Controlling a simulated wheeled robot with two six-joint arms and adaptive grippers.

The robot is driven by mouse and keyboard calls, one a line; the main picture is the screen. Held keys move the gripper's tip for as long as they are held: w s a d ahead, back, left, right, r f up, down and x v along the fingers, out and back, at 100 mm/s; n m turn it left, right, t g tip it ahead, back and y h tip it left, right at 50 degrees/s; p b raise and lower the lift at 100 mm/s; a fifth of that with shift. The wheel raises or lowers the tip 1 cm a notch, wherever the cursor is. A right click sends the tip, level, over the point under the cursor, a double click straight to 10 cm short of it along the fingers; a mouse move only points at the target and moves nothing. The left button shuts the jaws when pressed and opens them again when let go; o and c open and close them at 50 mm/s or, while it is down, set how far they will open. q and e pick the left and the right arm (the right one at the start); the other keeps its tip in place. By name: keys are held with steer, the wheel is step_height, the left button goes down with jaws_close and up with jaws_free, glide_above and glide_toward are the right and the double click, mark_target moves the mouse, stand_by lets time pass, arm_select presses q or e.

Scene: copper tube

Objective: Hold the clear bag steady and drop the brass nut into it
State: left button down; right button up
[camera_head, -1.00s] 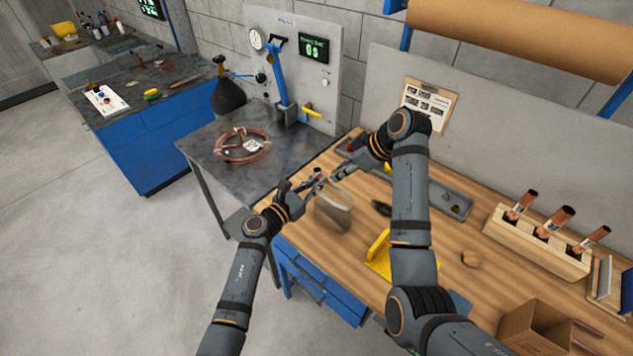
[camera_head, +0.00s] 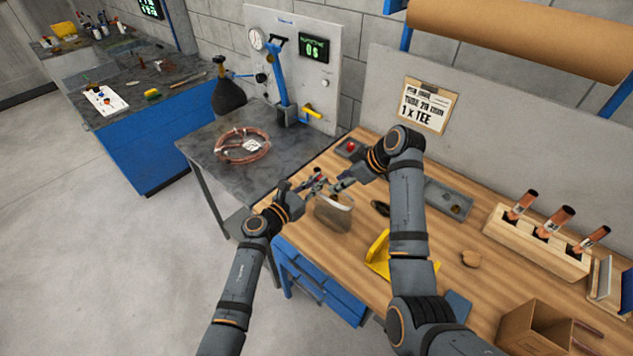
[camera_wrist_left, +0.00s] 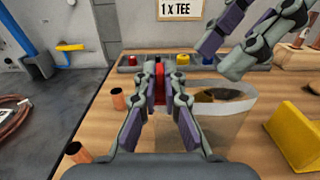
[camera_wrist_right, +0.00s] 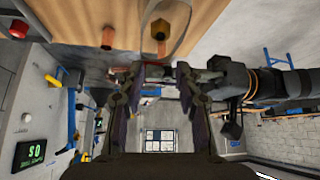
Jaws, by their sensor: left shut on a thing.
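The clear bag (camera_head: 336,216) stands on the wooden bench; its open mouth and right side show in the left wrist view (camera_wrist_left: 228,122). My left gripper (camera_head: 312,188) is shut at the bag's left edge, with a red strip (camera_wrist_left: 160,84) between its fingers. My right gripper (camera_head: 342,184) is above the bag mouth, its fingers apart and empty in the right wrist view (camera_wrist_right: 155,72). A brass hex piece (camera_wrist_right: 159,29), likely the brass nut, shows within the bag's curved rim in that view. Whether it lies inside or is seen through the bag, I cannot tell.
Copper stubs (camera_wrist_left: 118,99) stand left of the bag. A yellow bracket (camera_head: 379,254) and a dark oval thing (camera_head: 380,208) are nearby on the right. A grey tray (camera_head: 449,200) lies behind. A wooden rack (camera_head: 538,240) holds copper tubes at far right.

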steer(key=shift+o, duration=0.7)
steer(key=v, duration=1.2)
steer(key=shift+a, duration=0.1)
arm_select(q)
steer(key=c, duration=1.4)
jaws_free()
